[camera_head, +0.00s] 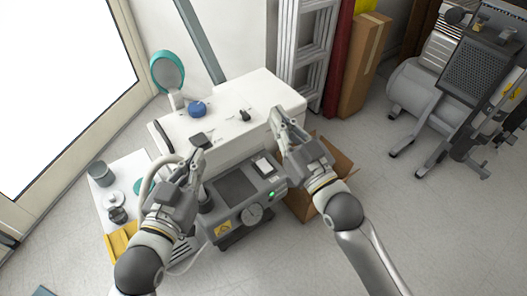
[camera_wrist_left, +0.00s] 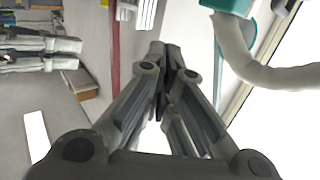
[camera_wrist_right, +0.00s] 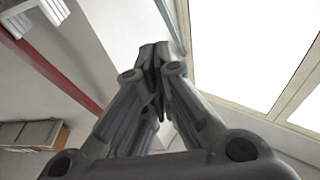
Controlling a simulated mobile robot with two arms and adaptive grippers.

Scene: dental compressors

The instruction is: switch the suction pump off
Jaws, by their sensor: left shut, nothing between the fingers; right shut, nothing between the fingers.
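A grey box-shaped unit, which looks like the suction pump (camera_head: 236,208), stands in the middle of the head view, between my arms. It has a dark top panel, a round gauge (camera_head: 252,214), a lit green light (camera_head: 272,194) and a pale switch-like part (camera_head: 263,166) near its far right corner. My left gripper (camera_head: 194,160) is shut and empty, above the unit's left side. My right gripper (camera_head: 278,118) is shut and empty, beyond the unit's far right corner, in front of the white cabinet. Neither wrist view shows the unit.
A white cabinet (camera_head: 190,130) with a blue knob (camera_head: 197,109) stands behind the unit. An open cardboard box (camera_head: 335,157) is at its right. A white board (camera_head: 104,197) with small parts lies left. A compressor (camera_head: 420,97) stands far right; floor before it is clear.

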